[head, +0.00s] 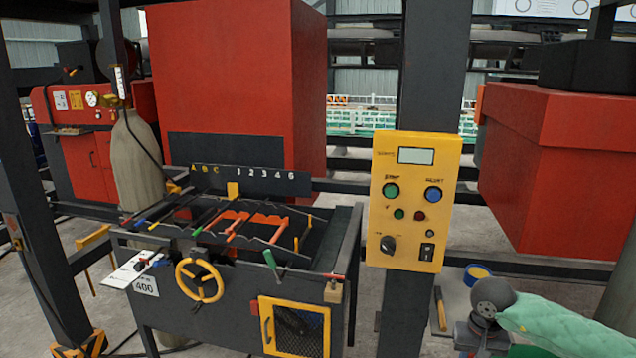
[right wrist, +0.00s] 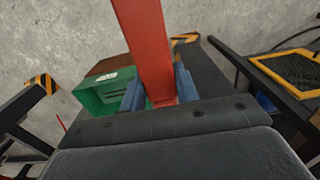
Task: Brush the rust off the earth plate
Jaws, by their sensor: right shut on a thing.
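My right gripper (right wrist: 158,92) is shut on a red bar-shaped thing (right wrist: 143,45) in the right wrist view. Its blue fingers press on both sides of the bar, which runs out toward the top of the picture. I cannot tell whether the bar is a brush handle, and no bristles show. I cannot pick out the earth plate for certain in either view. My left gripper is not in view.
A dark bench (head: 215,312) with a yellow handwheel (head: 199,280) and rods on top stands at left centre. A yellow control box (head: 413,201) hangs on a dark post. A tape roll (head: 477,273) lies at lower right. A green box (right wrist: 100,98) is beside the bar.

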